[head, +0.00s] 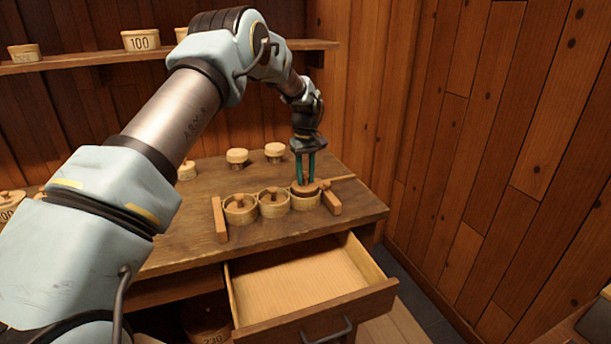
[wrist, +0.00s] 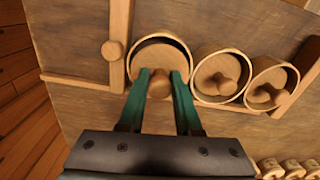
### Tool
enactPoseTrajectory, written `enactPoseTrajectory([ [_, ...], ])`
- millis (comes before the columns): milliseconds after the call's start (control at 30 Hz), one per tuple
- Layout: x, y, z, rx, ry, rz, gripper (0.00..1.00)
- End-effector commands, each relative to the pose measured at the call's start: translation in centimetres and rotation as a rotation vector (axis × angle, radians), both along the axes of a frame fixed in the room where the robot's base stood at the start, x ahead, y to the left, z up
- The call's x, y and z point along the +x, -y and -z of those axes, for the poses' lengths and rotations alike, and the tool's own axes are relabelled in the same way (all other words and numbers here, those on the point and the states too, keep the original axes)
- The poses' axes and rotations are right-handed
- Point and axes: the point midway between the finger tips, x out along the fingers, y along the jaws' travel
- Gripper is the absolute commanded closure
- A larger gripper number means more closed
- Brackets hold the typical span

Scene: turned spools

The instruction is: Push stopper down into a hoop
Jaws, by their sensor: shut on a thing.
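Three pale wooden hoops stand in a row on the bench between wooden strips. My gripper (head: 307,182) points down over the right hoop (head: 305,203). It is shut on the knob of a round wooden stopper (head: 298,189). In the wrist view the stopper (wrist: 147,61) lies over the mouth of that hoop (wrist: 134,47), with a dark crescent gap along the far side. It looks high at the rim; how deep it sits is hard to tell. The middle hoop (head: 273,210) and left hoop (head: 240,216) each have a knobbed stopper sunk inside.
Wooden strips (head: 219,219) and (head: 331,203) flank the row. Pale knobbed pieces (head: 237,157) stand at the back of the bench. An open, empty drawer (head: 300,283) juts out below the front edge. A shelf (head: 80,60) with tubs runs along the wall.

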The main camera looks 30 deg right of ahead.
Motion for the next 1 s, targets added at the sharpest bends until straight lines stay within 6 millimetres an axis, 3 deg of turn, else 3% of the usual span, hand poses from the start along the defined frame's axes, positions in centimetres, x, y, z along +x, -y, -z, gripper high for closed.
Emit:
enactPoseTrajectory([
  [1000,0.0,0.0,1.6,0.0,0.0,0.0,1.0],
])
